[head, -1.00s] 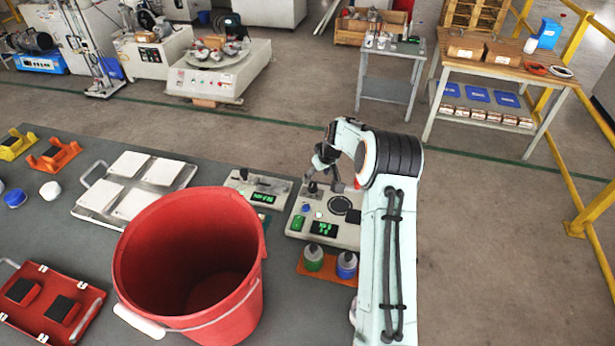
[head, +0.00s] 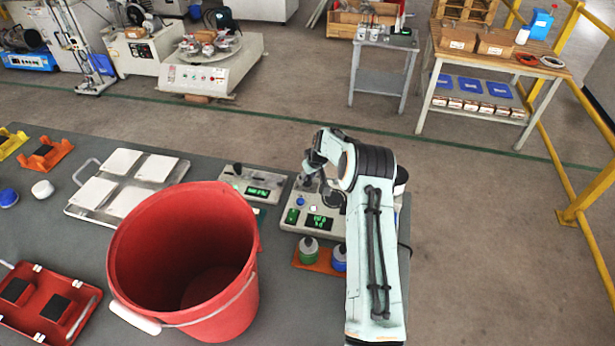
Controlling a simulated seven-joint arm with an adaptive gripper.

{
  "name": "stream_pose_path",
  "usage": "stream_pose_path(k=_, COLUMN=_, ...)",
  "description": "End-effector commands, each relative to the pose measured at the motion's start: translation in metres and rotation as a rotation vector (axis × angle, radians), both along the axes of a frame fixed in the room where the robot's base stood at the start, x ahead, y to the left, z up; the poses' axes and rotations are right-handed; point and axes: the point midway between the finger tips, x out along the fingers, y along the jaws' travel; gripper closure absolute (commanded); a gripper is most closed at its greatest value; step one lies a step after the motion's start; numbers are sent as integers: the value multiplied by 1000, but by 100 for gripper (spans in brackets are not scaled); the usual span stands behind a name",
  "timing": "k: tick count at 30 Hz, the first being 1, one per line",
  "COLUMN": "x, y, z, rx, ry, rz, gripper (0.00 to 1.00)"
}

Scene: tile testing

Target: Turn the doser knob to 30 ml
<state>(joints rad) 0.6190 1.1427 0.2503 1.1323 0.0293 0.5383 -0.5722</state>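Two grey bench devices with green displays stand side by side beyond the red bucket. The left device (head: 232,181) has a small black upright part (head: 237,169) at its back and a display (head: 258,192). The right device (head: 288,225) has a larger two-line display (head: 319,223), a green switch (head: 292,215) and a dark round plate partly behind my arm. I cannot tell which control is the doser knob, nor read the digits surely. My gripper (head: 309,184) points down over the back left of the right device. Its fingers are small and dark, and contact is unclear.
A large red bucket (head: 240,300) stands at the front. A metal tray (head: 105,225) holds white tiles. A red case (head: 72,325) lies front left.

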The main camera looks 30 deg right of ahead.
Motion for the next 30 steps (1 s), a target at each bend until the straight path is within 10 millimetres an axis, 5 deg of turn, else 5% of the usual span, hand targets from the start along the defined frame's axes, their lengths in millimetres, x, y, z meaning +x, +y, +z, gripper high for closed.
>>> stream_pose_path(k=13, x=-1, y=1, z=-2, rx=0, ry=2, rz=-81, gripper=100)
stream_pose_path(k=30, x=0, y=2, z=-2, rx=-1, ry=2, rz=-495, gripper=100)
